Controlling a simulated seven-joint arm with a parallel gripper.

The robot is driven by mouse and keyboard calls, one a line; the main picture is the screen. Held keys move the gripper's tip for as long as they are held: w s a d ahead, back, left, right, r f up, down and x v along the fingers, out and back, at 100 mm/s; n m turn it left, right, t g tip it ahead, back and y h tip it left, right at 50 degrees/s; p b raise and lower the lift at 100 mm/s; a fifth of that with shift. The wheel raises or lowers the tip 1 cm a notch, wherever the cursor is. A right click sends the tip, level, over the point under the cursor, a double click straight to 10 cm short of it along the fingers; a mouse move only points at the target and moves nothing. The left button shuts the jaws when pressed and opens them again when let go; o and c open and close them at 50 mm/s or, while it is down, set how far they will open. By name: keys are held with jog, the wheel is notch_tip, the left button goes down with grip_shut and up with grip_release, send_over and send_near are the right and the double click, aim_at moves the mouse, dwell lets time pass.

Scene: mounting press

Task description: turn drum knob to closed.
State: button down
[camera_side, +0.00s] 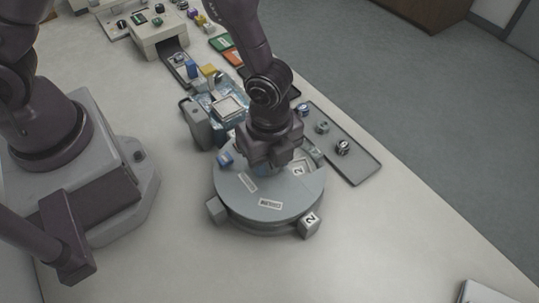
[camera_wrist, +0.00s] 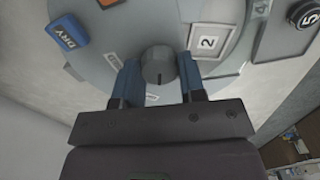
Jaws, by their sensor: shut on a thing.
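The drum (camera_side: 245,196) is a round grey-blue housing with a flat top, and small text labels lie on that top. In the wrist view the drum top (camera_wrist: 215,12) fills the upper middle. The drum knob (camera_wrist: 158,65) is a dark grey round knob standing on it. My gripper (camera_wrist: 158,72) has its two blue fingers on either side of the knob and is shut on it. In the side view my gripper (camera_side: 267,168) points down over the drum and hides the knob. The small labels around the knob are too blurred to read, so its setting cannot be told.
A blue "DRY" block (camera_wrist: 68,32) and a white "2" plate (camera_wrist: 208,42) sit near the knob. A dark tray (camera_side: 358,168) with several small round pieces lies to the right. A machine with a clear cover (camera_side: 222,98) stands behind. Bare table lies in front.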

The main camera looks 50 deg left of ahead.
jog(key=shift+m, duration=3.6)
jog(key=shift+a+m, duration=0.1)
jog(key=shift+m, duration=3.3)
jog(key=c, duration=0.7)
grip_release()
notch_tip(320, 180, up, 13)
